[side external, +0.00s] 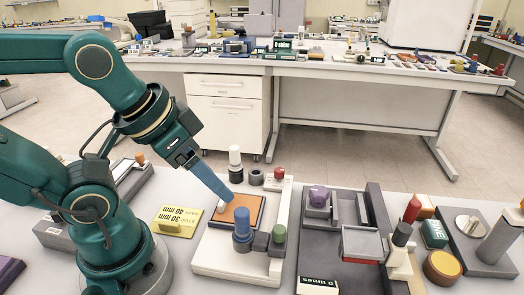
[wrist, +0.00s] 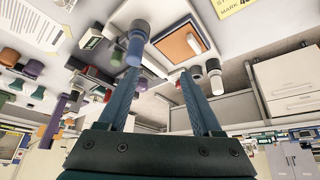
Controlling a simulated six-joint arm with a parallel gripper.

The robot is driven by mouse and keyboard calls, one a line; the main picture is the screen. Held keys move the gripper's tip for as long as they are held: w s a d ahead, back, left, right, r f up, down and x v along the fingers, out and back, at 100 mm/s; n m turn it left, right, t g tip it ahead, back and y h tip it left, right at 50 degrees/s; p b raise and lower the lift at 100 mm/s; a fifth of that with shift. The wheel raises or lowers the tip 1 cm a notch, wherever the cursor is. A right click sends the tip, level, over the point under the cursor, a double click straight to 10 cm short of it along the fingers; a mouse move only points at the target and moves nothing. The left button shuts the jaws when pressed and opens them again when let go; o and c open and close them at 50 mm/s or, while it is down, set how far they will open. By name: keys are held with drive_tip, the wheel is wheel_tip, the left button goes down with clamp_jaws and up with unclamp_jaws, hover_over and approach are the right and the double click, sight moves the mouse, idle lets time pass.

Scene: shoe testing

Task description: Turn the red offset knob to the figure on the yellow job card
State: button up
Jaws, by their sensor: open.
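The red knob (side external: 279,174) stands at the far right corner of a pale fixture (side external: 215,262). A small red part shows near the right fingertip in the wrist view (wrist: 178,75), mostly hidden. My gripper (side external: 226,198) is above the fixture's orange pad (side external: 244,207), left of the red knob and apart from it. In the wrist view its two blue fingers (wrist: 160,73) are spread with nothing between them. The yellow job card (side external: 184,214) lies left of the fixture, upside down in the side view; lines with 30 mm and 40 mm show. In the wrist view (wrist: 232,5), "MARK 40" is partly visible.
A blue-capped post (side external: 242,225), a green knob (side external: 279,234) and a white-topped post (side external: 235,157) stand on or beside the fixture. A dark fixture (side external: 325,250) with a purple knob (side external: 319,195) is to the right. Another red cylinder (side external: 412,208) stands farther right.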

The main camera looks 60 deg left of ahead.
drive_tip(key=w+r+n, duration=0.5)
drive_tip(key=n, duration=0.4)
drive_tip(key=n+g, duration=0.6)
drive_tip(key=n, duration=0.5)
hover_over(279, 169)
wheel_tip(279, 169, down, 10)
drive_tip(key=shift+d+f, duration=0.1)
drive_tip(key=shift+f, duration=2.55)
drive_tip(key=shift+c, duration=0.3)
clamp_jaws()
